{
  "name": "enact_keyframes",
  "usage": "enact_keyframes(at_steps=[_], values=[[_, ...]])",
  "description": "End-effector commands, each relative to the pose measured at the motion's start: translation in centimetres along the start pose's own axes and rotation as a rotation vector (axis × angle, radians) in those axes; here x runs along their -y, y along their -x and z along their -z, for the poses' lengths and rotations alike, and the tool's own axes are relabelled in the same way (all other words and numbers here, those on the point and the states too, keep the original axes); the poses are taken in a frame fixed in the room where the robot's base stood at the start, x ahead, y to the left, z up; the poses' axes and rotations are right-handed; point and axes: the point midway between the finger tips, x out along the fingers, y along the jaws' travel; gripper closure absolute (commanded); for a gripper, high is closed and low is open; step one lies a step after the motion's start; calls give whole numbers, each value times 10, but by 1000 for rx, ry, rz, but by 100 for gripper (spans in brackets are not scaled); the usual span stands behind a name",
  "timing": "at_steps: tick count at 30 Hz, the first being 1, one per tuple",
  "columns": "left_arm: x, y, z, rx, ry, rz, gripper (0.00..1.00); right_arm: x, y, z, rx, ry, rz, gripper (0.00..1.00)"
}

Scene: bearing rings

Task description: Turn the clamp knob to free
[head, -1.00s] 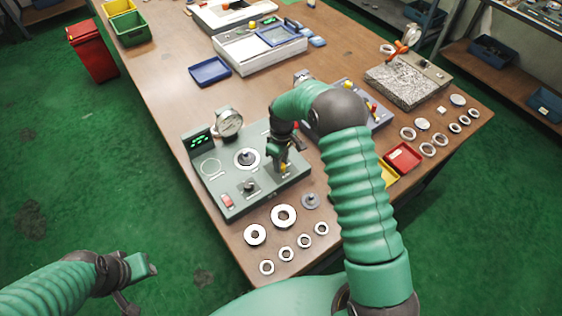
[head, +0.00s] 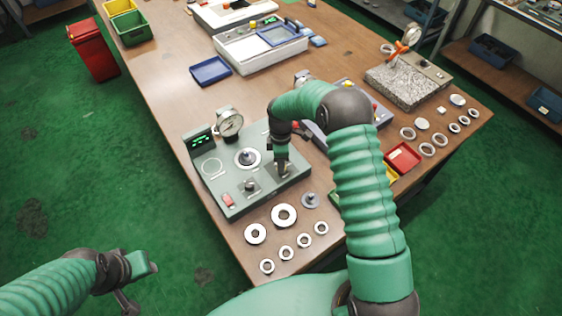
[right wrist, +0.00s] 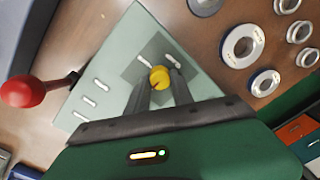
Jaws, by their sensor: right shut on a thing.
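The green-grey test fixture (head: 222,192) stands at the near left part of the table, with a dial gauge and a lit display at its back corner. My right gripper (head: 282,168) points down at its right-hand part. In the right wrist view the yellow clamp knob (right wrist: 160,77) sits between the fingertips of my right gripper (right wrist: 161,82), which are shut on it. White marks (right wrist: 103,83) lie on the panel around the knob. In the head view the gripper hides the knob. My left gripper (head: 146,265) hangs over the floor, away from the table; its jaw opening is unclear.
A red ball-ended lever (right wrist: 22,91) rises left of the fingers in the right wrist view. Several metal rings (head: 284,215) lie in front of the fixture. A blue-grey fixture (head: 352,110) stands close behind my right arm. A blue tray (head: 210,71) lies farther back.

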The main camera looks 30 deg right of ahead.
Motion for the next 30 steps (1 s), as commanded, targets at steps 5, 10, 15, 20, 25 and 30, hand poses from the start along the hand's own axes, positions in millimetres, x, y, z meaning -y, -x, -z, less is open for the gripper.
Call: enact_keyframes(at_steps=[5, 10, 15, 20, 25, 30], values=[[0, 0, 0, 0, 0, 0, 64, -1, 0, 1, -2, 8, -5, 100], [0, 0, 0, 0, 0, 0, 64, -1, 0, 1, -2, 8, -5, 100], [0, 0, 0, 0, 0, 0, 64, -1, 0, 1, -2, 7, -4, 59], [0, 0, 0, 0, 0, 0, 64, 0, 0, 0, -1, 6, -3, 50], [0, 0, 0, 0, 0, 0, 64, 0, 1, 0, -1, 6, -2, 50], [0, -2, 0, 0, 0, 0, 64, -1, 15, 0, -1, 5, -5, 50]])
